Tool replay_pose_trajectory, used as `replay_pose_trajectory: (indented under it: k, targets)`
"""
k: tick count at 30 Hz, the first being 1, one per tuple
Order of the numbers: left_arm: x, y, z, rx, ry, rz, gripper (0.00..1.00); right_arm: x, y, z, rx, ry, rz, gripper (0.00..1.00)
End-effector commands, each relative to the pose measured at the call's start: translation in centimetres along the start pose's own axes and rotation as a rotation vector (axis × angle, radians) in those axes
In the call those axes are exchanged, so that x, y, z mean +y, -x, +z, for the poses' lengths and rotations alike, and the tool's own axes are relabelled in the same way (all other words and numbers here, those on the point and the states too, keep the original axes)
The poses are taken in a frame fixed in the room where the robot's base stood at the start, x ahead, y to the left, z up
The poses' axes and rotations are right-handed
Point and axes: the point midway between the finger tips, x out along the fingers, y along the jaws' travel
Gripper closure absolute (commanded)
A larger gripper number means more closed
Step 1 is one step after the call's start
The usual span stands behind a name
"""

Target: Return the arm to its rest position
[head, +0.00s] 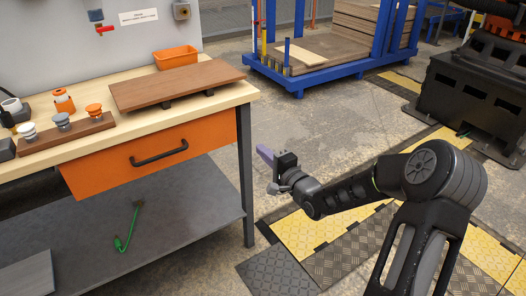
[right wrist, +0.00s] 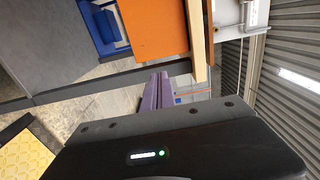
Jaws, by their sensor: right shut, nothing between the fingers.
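My right arm reaches in from the right in the head view. Its gripper (head: 265,155) has purple fingers that are closed together with nothing between them. It hangs over open floor, to the right of the workbench (head: 222,98) and clear of it. The purple fingers (right wrist: 156,92) also show closed and empty in the right wrist view. A brown board (head: 178,82) lies on dark supports at the right end of the benchtop, apart from the gripper. A lighter board (head: 302,52) lies on the stack in the blue rack (head: 318,72). My left gripper is out of view.
The bench has an orange drawer (head: 140,158) and a lower grey shelf (head: 165,225). An orange bin (head: 176,57) and a small rack of knobs (head: 66,135) stand on top. A black machine base (head: 470,100) stands at right. Floor between bench and rack is clear.

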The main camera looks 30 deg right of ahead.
Motion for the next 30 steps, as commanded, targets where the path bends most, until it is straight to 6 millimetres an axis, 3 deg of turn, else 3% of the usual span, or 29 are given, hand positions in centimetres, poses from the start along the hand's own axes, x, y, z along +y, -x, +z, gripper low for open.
replay_pose_trajectory:
  k: [11, 14, 16, 17, 18, 20, 24, 26, 30]
  targets:
    - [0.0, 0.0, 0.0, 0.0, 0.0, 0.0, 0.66, 0.1, 0.0, 0.0, 0.0, 0.052, 0.005, 1.0]
    - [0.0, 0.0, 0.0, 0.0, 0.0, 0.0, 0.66, 1.0, 0.0, -0.2, 0.008, 0.157, 0.04, 1.0]
    - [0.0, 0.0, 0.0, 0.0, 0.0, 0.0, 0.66, 2.7, 0.5, -0.6, 0.022, 0.258, 0.101, 1.0]
    - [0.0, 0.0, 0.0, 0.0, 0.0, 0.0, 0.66, 3.9, 0.9, -0.8, 0.028, 0.305, 0.141, 1.0]
    - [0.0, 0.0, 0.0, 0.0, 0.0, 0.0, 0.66, 6.4, 1.8, -1.0, 0.03, 0.363, 0.215, 1.0]
    - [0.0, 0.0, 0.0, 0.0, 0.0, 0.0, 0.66, 10.6, 3.1, 0.2, -0.003, 0.441, 0.33, 1.0]
    - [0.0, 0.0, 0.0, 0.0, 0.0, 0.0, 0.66, 19.7, 7.1, 6.1, -0.183, 0.576, 0.568, 1.0]
    - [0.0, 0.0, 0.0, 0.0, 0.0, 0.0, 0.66, 23.0, 9.2, 9.3, -0.285, 0.618, 0.648, 1.0]
    - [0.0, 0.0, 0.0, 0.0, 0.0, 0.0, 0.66, 29.1, 15.4, 17.0, -0.554, 0.692, 0.799, 1.0]
